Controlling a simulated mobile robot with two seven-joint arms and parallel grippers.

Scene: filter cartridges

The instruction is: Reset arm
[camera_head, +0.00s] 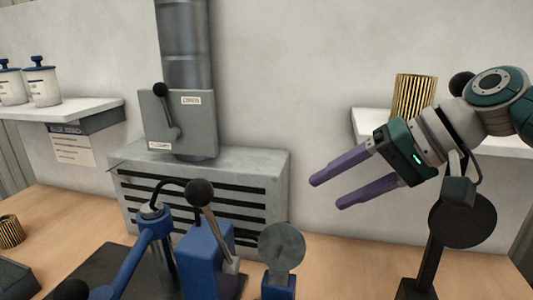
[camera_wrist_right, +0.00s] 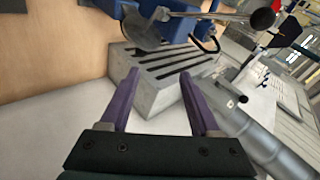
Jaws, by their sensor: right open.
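My right gripper (camera_head: 326,194) comes in from the right in the head view, with two purple fingers spread apart and nothing between them. It hangs in the air in front of the wall, to the right of the grey slotted vent box (camera_head: 262,190). In the right wrist view the same open fingers (camera_wrist_right: 155,88) frame the slotted box (camera_wrist_right: 150,85), which lies beyond them. My left gripper does not show in either view.
A striped cartridge (camera_head: 414,97) stands on the right shelf (camera_head: 366,125), behind my right arm. Blue fixtures with levers (camera_head: 205,255) stand on the wooden table (camera_head: 330,270). White canisters (camera_head: 42,85) sit on the left shelf (camera_head: 75,108). Another striped cartridge (camera_head: 10,232) is at far left.

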